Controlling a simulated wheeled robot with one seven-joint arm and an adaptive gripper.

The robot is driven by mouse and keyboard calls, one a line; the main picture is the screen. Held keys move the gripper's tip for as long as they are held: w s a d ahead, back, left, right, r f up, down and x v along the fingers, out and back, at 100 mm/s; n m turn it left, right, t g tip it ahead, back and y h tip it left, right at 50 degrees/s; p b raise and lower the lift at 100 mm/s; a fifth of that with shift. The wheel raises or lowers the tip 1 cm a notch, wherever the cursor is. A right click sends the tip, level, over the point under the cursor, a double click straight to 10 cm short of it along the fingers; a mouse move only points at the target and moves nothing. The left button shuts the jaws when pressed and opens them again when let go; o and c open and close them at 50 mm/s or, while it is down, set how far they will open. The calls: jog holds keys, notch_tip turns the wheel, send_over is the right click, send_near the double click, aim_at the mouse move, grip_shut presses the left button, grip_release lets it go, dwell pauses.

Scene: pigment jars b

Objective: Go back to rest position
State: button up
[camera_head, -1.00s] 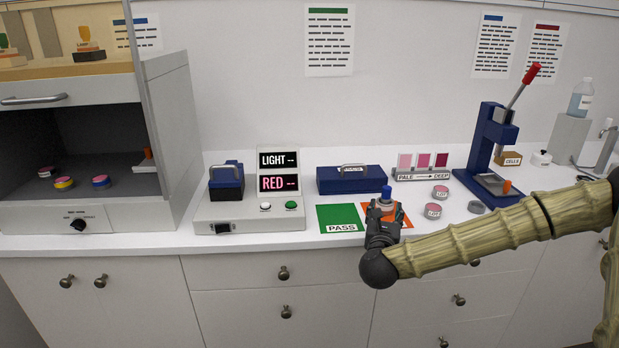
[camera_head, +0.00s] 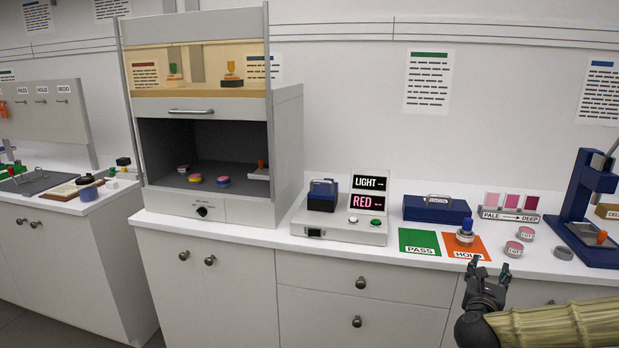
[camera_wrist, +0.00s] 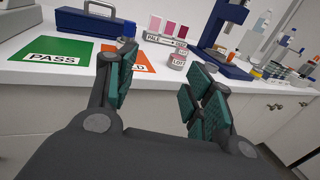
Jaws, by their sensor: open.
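My gripper (camera_head: 489,272) is open and empty, in front of the counter edge at the lower right of the head view. Its two teal-padded fingers (camera_wrist: 160,85) stand apart in the wrist view with nothing between them. A jar with a blue top (camera_head: 465,232) stands upright on the orange HOLD card (camera_head: 482,253), beyond my gripper and apart from it. The green PASS card (camera_head: 419,242) lies to the left of it and is bare.
The instrument with the LIGHT and RED display (camera_head: 340,226) stands left of the cards. A blue case (camera_head: 436,209) and a PALE to DEEP swatch stand (camera_head: 510,215) are behind. LOT jars (camera_head: 514,249) and a blue press (camera_head: 590,205) are at right. A cabinet (camera_head: 225,205) holds several jars.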

jog(key=s+a+f+n+y, duration=0.2)
jog(key=a+f+n+y, duration=0.4)
jog(key=a+f+n, duration=0.6)
jog(key=s+a+f+n+g+y, duration=0.2)
jog(key=s+a+f+n, duration=0.3)
jog(key=f, duration=0.2)
jog(key=s+a+f+n+g+y, duration=0.2)
jog(key=s+a+f+n, duration=0.25)
jog(key=f, duration=0.25)
jog(key=s+f+n+g, duration=0.3)
jog(key=s+f+n, duration=0.2)
jog(key=s, duration=0.5)
jog(key=s+f+n+g+p, duration=0.1)
jog(key=s+f+n+g, duration=0.3)
jog(key=s+n, duration=0.5)
jog(key=s+f+n+g, duration=0.4)
jog(key=s+f+n, duration=0.2)
jog(key=s, duration=0.6)
jog(key=shift+s+a+n, duration=0.15)
jog(key=shift+s+n, duration=0.05)
jog(key=shift+n, duration=0.25)
